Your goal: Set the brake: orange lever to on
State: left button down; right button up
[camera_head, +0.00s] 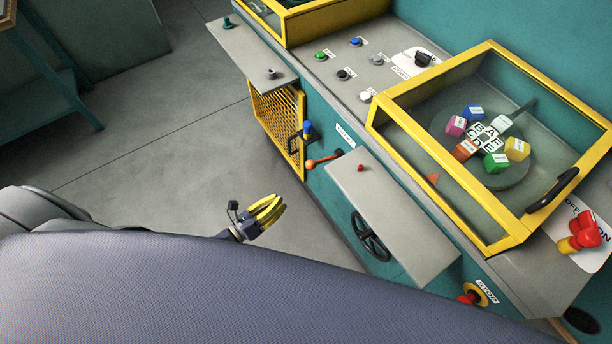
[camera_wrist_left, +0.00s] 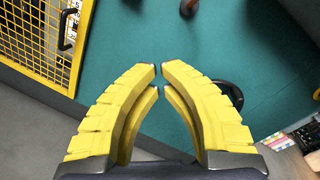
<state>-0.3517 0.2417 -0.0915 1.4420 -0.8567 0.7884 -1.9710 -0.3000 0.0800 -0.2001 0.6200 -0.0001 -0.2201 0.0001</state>
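The orange lever (camera_head: 322,160) is on the teal front of the machine, left of the grey shelf. Its arm points left from a dark pivot, with a ball at its free end. A white label (camera_head: 345,136) sits above it, too small to read. My left gripper (camera_head: 270,211), with yellow fingers, is below and left of the lever, apart from it and empty. In the left wrist view the fingertips (camera_wrist_left: 159,68) almost meet, with a thin gap. A brownish-orange knob (camera_wrist_left: 188,6) at the top edge there looks like the lever's end. My right gripper is not in view.
A yellow mesh guard (camera_head: 280,125) and a blue-knobbed handle (camera_head: 307,129) are beside the lever. The grey shelf (camera_head: 395,215) juts out at right, with a black handwheel (camera_head: 370,237) below. A red stop button (camera_head: 470,297) is lower right. Open floor lies left.

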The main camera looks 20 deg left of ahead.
pick_arm(q)
notch_tip(320, 180, up, 2)
jog(key=d+m+h, duration=0.2)
jog(key=m, duration=0.4)
send_near(323, 161)
jog(key=shift+w+d+f, duration=1.3)
jog(key=shift+w+f, duration=0.15)
jog(key=shift+w, duration=0.15)
notch_tip(323, 161, up, 3)
jog(key=shift+f, duration=0.3)
